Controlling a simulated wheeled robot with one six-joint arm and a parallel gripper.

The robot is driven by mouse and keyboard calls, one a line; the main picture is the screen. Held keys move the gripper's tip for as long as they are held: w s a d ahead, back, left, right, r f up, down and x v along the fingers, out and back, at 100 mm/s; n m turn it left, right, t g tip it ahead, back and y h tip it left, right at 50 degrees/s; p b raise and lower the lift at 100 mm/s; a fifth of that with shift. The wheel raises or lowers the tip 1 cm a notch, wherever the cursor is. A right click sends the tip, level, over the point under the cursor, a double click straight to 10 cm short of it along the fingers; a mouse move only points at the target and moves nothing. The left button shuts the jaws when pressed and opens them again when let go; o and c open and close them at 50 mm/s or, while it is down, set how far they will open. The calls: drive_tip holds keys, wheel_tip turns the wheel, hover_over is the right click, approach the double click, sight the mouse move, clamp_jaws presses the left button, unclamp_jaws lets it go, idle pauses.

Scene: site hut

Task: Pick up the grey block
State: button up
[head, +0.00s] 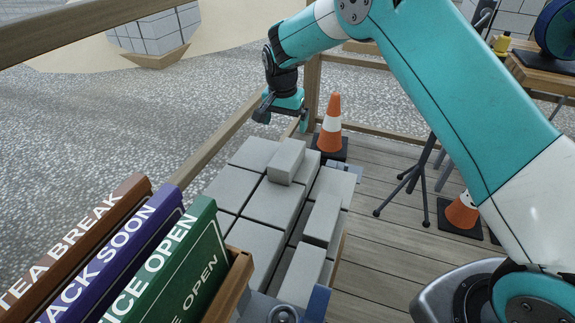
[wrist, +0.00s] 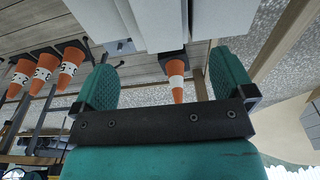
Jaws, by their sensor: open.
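A small grey block (head: 287,161) lies on top of a layer of larger grey slabs (head: 268,205) in the head view. My gripper (head: 284,112) is open and empty, above and beyond this block, near the wooden rail. In the wrist view, the two teal fingers of my gripper (wrist: 166,75) stand wide apart with nothing between them. Pale grey block faces (wrist: 180,22) show at the top of the wrist view, past the fingertips. I cannot tell there which face belongs to the small block.
A box of coloured signs (head: 160,255) stands at the front left. An orange-and-white cone (head: 331,125) stands just beyond the stack. A black tripod (head: 412,177) and another cone (head: 462,212) stand on the deck at right. Wooden rails (head: 215,150) edge the deck.

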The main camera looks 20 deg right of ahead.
sight(287, 153)
drive_tip(key=f, duration=0.3)
drive_tip(key=f+b, duration=0.1)
drive_tip(key=f, duration=0.5)
drive_tip(key=shift+w+d, duration=0.35)
drive_tip(key=shift+w, duration=0.05)
drive_tip(key=f, duration=0.1)
drive_tip(key=f+b, duration=0.1)
drive_tip(key=f, duration=0.3)
drive_tip(key=shift+w+d+f, duration=0.1)
drive_tip(key=shift+d+f, duration=0.1)
drive_tip(key=shift+d, duration=0.05)
drive_tip(key=c, duration=1.7)
drive_tip(key=shift+r, duration=0.2)
